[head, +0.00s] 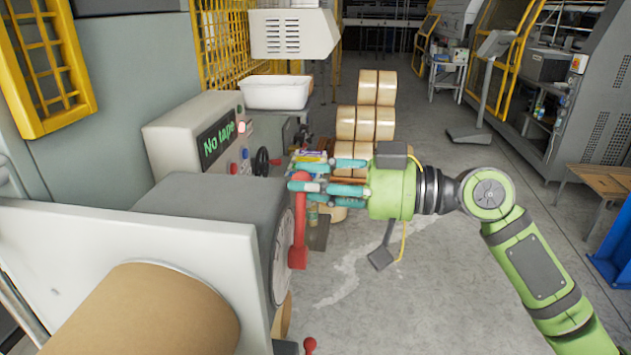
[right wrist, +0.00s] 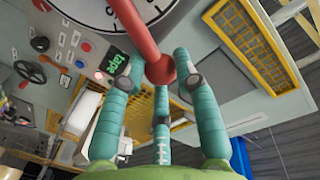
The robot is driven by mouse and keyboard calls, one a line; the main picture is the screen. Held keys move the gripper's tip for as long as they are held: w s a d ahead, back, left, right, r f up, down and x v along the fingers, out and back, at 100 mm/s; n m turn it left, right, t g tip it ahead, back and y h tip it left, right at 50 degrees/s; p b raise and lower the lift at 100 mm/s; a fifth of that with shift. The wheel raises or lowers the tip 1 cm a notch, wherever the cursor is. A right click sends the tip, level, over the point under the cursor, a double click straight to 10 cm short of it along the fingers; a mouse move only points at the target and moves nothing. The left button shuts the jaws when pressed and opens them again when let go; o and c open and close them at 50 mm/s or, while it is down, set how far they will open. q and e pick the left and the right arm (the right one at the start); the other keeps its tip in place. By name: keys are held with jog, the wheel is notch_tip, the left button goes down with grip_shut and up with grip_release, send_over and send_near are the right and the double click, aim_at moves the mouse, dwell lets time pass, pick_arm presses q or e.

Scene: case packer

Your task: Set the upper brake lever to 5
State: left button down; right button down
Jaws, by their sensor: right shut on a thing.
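The upper brake lever (head: 299,225) is red with a round knob and points up from its pivot in the head view. It stands in front of a white round dial (head: 282,258) on the side of a grey housing. The dial also shows in the right wrist view (right wrist: 97,14), but I cannot read which number the lever is at. My right gripper (head: 301,180) has its teal fingers closed around the red knob (right wrist: 160,70). In the right wrist view the fingers surround the knob from several sides. My left gripper is not in view.
A second red knob (head: 310,345) shows low at the bottom edge. A large brown roll (head: 150,315) is at the lower left. A control box with a "No tape" screen (head: 218,138) stands behind the housing. Tape rolls (head: 365,122) are stacked beyond.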

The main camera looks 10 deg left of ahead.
jog(key=shift+s+a+f, duration=0.1)
jog(key=c, duration=1)
grip_release()
jog(key=shift+o, duration=0.3)
jog(key=shift+a, duration=0.15)
jog(key=s+d+r, duration=0.1)
jog(key=d, duration=1)
jog(key=shift+s+d, duration=0.3)
jog(key=shift+d, duration=0.1)
